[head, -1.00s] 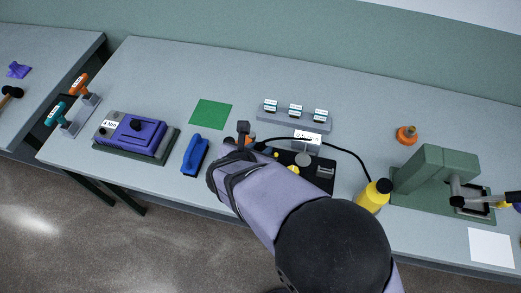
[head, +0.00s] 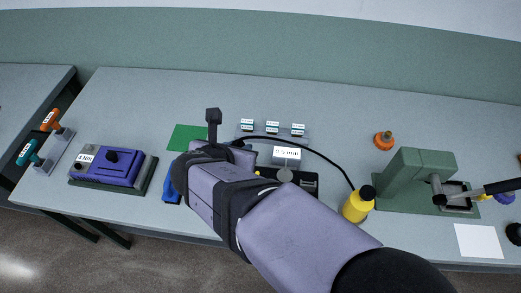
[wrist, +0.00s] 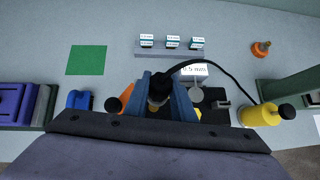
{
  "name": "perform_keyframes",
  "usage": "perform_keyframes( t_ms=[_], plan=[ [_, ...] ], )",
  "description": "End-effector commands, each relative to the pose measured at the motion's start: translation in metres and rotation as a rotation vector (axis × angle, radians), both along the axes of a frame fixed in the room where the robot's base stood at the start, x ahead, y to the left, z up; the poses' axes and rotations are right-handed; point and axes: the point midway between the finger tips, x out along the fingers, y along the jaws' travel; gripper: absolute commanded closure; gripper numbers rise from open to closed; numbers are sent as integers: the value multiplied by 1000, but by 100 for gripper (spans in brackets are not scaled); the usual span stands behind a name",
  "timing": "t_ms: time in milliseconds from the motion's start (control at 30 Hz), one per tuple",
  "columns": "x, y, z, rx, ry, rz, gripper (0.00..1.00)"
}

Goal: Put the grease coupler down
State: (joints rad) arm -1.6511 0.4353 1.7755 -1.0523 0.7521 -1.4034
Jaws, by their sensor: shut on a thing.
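The grease coupler (wrist: 157,88) is a small dark piece at the end of a black hose. In the wrist view it is between the blue fingers of my gripper (wrist: 160,90), which is shut on it. The hose (wrist: 220,66) arcs right to a yellow bottle (wrist: 262,114) with a black cap; the bottle also shows in the head view (head: 357,206). In the head view my arm hides the fingers and the coupler. My gripper is over the bench, left of a black fixture (wrist: 216,108) with a grey round part.
A green mat (head: 187,138) lies left of my wrist, apparently bare. A grey block (head: 271,137) with labelled pieces stands behind. A blue tool (head: 171,191), a purple device (head: 112,167), a green press (head: 418,175) and an orange part (head: 384,140) stand around. A white sheet (head: 479,241) lies at the right.

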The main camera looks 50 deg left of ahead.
Motion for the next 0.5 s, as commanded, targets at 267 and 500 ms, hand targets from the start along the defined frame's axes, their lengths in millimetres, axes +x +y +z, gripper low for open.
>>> perform_keyframes(
  t_ms=[267,500],
  plan=[
    [22,-5,-5,1,0,-42,100],
    [94,-30,-34,-2,-1,-182,100]
  ],
)
